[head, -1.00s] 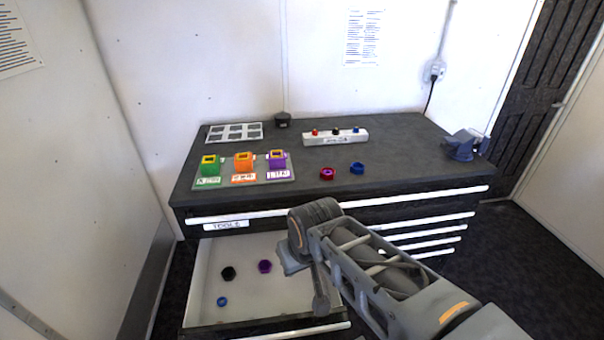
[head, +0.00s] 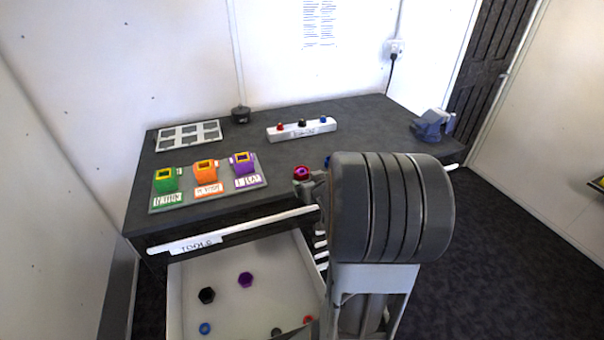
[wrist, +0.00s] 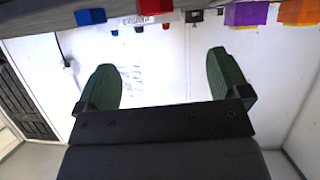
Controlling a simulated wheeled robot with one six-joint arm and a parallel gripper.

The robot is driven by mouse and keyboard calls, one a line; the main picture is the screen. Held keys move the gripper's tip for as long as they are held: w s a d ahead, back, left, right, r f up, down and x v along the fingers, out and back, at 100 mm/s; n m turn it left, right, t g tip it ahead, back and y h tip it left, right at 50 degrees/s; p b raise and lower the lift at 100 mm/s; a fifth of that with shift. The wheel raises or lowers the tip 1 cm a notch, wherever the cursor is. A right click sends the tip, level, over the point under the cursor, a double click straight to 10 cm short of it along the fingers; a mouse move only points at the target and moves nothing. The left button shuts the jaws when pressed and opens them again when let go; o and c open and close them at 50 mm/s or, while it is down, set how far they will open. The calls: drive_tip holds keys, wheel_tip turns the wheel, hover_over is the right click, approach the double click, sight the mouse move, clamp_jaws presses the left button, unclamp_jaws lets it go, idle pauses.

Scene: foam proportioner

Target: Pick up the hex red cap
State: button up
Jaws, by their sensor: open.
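A red cap (head: 302,173) with a purple-pink middle sits on the bench top near its front edge in the head view. It also shows at the top edge of the wrist view (wrist: 155,6), where the picture is upside down. Another red piece (head: 309,320) lies in the open drawer, partly hidden by my arm; its shape is unclear. My gripper (wrist: 160,65) is open and empty, its two green fingers apart with the white wall behind them. In the head view my arm hides most of the gripper, close to the bench's front edge.
A blue cap (head: 327,161) sits beside the red one, mostly hidden by my arm. Green, orange and purple holders (head: 206,173) stand on a tray at left. A white rack (head: 302,131) stands behind. The open drawer (head: 205,262) holds several loose caps. A vise (head: 432,126) stands at right.

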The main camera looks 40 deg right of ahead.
drive_tip(key=d+t, duration=0.1)
approach(300, 169)
drive_tip(key=shift+w+d+f+y, duration=0.15)
drive_tip(key=shift+w+d, duration=0.1)
drive_tip(key=shift+w, duration=0.25)
drive_tip(key=shift+w+d+f+y, duration=0.15)
drive_tip(key=shift+w+d, duration=0.15)
drive_tip(key=shift+w, duration=0.25)
drive_tip(key=shift+p+x, duration=0.75)
drive_tip(key=shift+x, duration=2)
drive_tip(key=shift+f, duration=0.15)
drive_tip(key=shift+c, duration=0.2)
drive_tip(key=c, duration=1)
drive_tip(key=shift+o, duration=0.2)
